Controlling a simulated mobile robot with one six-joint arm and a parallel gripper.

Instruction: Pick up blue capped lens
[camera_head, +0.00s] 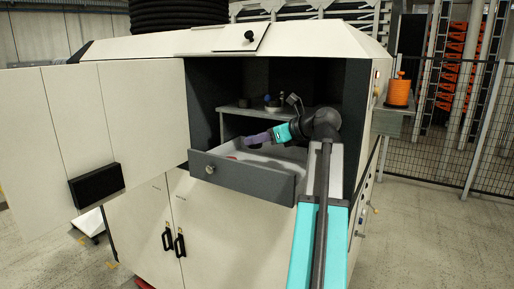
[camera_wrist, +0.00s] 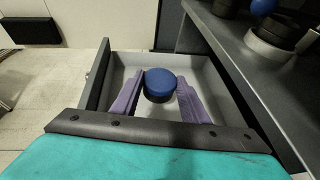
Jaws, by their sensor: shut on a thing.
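The blue capped lens (camera_wrist: 160,83) is a short dark cylinder with a round blue cap, in the middle of the wrist view. My gripper (camera_wrist: 159,94) has two purple fingers, one on each side of the lens, and is shut on it. The lens is over the open drawer (camera_wrist: 222,82); I cannot tell whether it touches the drawer floor. In the head view my gripper (camera_head: 249,141) is over the open drawer (camera_head: 240,180), and the lens cannot be made out there.
A grey shelf (camera_wrist: 240,60) is right of the drawer, with a dark item and a blue-topped item on it. Something red (camera_head: 232,157) lies in the drawer near its front. The open cabinet door (camera_head: 70,140) stands at the left. An orange object (camera_head: 398,92) is at the right.

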